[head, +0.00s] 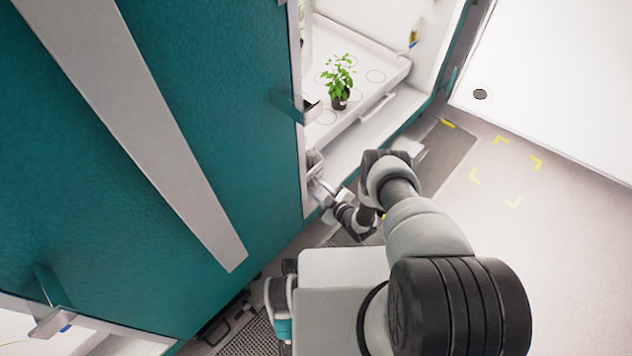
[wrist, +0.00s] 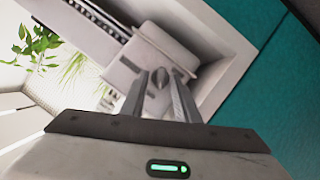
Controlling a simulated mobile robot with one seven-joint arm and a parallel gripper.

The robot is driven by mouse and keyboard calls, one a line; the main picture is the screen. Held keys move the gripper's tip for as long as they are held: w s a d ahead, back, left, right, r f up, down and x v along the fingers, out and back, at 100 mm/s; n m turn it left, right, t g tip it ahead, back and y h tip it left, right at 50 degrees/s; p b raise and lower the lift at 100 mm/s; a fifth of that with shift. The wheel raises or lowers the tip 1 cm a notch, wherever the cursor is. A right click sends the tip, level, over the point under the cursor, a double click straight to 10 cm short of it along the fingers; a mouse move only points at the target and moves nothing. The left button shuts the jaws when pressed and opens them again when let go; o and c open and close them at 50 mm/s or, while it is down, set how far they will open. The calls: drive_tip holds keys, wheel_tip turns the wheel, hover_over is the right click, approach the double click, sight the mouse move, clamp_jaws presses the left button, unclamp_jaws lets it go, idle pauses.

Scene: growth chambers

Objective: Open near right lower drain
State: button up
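In the wrist view, a small dark grey knob (wrist: 160,78), which looks like the drain's handle, sits on a light grey boxy housing (wrist: 128,72) inside the chamber's corner. My gripper (wrist: 159,82) is open, its two fingers pointing at the housing with the knob seen between their tips. There is a gap between each finger and the knob; I cannot tell how deep the tips reach. In the head view, my gripper (head: 320,187) is at the chamber opening's lower left, beside the teal door edge. The knob cannot be made out there.
A potted green plant (head: 340,88) stands on the white tray (head: 378,62) inside the chamber. A large teal panel (head: 215,110) with a handle (head: 296,108) borders the opening closely on the left. Open floor (head: 545,215) with yellow marks lies to the right.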

drive_tip(key=c, duration=0.7)
drive_tip(key=shift+o, duration=0.2)
drive_tip(key=shift+w+d+m+g+y, duration=0.15)
drive_tip(key=shift+m+g+y, duration=0.35)
drive_tip(key=shift+m, duration=0.45)
drive_tip(key=shift+w+d+m+g+y, duration=0.1)
drive_tip(key=shift+m+g+y, duration=0.2)
drive_tip(key=shift+m+g, duration=0.5)
drive_tip(key=shift+m, duration=0.35)
